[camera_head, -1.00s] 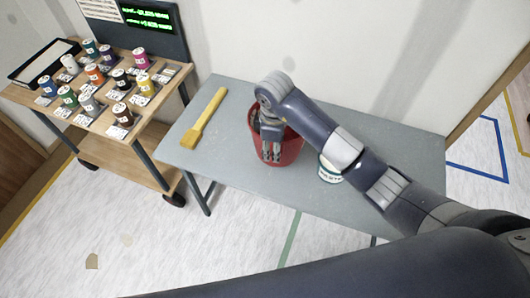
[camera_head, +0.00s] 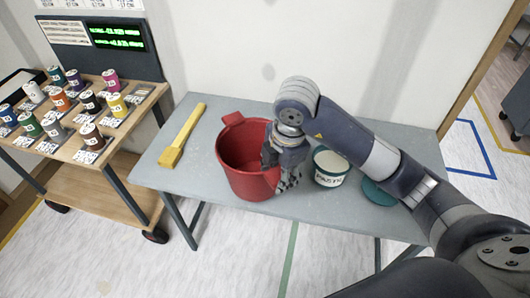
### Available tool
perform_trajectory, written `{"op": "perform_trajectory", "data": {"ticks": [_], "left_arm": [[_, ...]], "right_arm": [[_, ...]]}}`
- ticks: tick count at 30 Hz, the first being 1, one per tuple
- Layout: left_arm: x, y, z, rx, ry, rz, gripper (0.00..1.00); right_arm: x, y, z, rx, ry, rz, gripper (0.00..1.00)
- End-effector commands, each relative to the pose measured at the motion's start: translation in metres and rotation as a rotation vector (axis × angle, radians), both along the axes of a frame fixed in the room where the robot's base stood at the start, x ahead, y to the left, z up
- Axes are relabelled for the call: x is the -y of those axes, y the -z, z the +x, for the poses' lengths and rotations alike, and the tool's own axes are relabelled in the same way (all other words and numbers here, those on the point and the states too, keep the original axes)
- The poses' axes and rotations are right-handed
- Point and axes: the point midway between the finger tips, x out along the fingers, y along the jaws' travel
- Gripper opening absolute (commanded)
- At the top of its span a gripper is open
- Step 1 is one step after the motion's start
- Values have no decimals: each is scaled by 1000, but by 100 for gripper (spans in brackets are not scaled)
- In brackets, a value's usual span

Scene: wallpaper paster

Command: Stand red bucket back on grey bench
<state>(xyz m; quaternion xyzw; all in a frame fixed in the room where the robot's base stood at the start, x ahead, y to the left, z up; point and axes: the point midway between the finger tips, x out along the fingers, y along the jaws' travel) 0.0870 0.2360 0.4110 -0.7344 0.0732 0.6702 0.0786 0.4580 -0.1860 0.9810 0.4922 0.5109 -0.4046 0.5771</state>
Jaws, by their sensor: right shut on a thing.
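The red bucket (camera_head: 240,170) is upright with its open mouth up, over the left-middle part of the grey bench (camera_head: 330,205). I cannot tell whether its base touches the bench top. My right gripper (camera_head: 287,181) comes down at the bucket's right side and is shut on its rim or wall. The fingers and wrist hide part of that side, so the exact contact is hidden. My left gripper is not in view.
A yellow brush (camera_head: 183,135) lies on the bench left of the bucket. A white and green paste tub (camera_head: 330,167) stands close right of my gripper, with a green lid (camera_head: 379,192) beyond. A wooden cart (camera_head: 100,152) with several paint cans stands left.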

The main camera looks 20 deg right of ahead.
Motion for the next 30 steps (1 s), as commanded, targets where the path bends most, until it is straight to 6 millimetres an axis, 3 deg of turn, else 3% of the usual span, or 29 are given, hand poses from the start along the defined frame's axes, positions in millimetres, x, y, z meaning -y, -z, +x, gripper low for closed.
{"op": "perform_trajectory", "data": {"ticks": [6, 15, 23, 30], "left_arm": [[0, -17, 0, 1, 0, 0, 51], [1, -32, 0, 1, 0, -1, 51], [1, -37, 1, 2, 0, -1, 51], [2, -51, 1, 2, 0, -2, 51]], "right_arm": [[15, 0, 49, 0, 4, -1, 0], [29, 6, 103, 1, 2, 0, 0], [35, 12, 120, 0, 0, -1, 0], [35, 41, 120, 0, 1, -1, 0]]}}
